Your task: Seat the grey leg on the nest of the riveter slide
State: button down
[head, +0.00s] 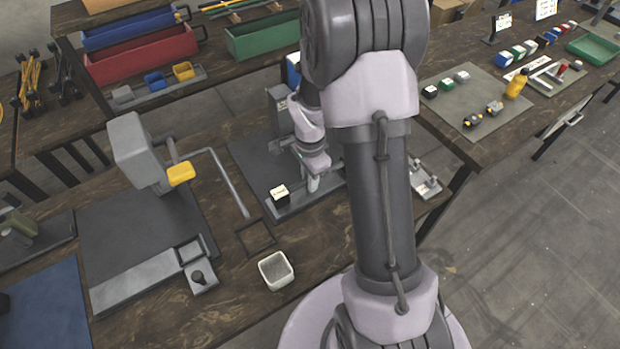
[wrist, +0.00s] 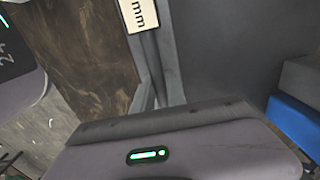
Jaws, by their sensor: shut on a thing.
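My gripper (head: 314,178) is low over the right-hand press station, just above its long grey slide (head: 297,206). It is shut on a small pale grey piece (head: 313,185), which fits the grey leg, though little of it shows. I cannot tell whether the piece touches the slide, and the nest is hidden there. A dark block with a white label (head: 279,190) stands on the slide left of my gripper.
A second press (head: 135,150) with a yellow pad (head: 181,173) and its own slide (head: 135,281) stands at left. A white bin (head: 276,270) and an empty dark frame (head: 255,238) lie in front. My arm hides part of the right-hand station.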

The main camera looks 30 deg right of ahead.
jog(key=shift+f+b, duration=0.3)
jog(key=shift+f, duration=0.1)
jog(key=c, duration=1.3)
grip_release()
notch_tip(320, 180, up, 18)
jog(key=f+p, duration=0.1)
jog(key=p, duration=0.6)
jog(key=s+a+r+n+t+b, duration=0.2)
jog(key=s+a+r+n, duration=0.3)
jog(key=a+r, duration=0.35)
jog(key=s+a+r+n+t, duration=0.1)
jog(key=s+a+n, duration=0.1)
jog(key=s, duration=0.2)
jog(key=s+a+r+n+t+y+b, duration=0.1)
jog(key=s+a+n, duration=0.2)
jog(key=s, duration=0.1)
jog(key=s+a+r+n+t+y+b, duration=0.1)
jog(key=s+a+r+n, duration=0.1)
jog(key=s+n, duration=0.1)
jog(key=shift+s+a+t, duration=0.35)
jog(key=shift+s+t, duration=0.05)
jog(key=shift+s, duration=0.2)
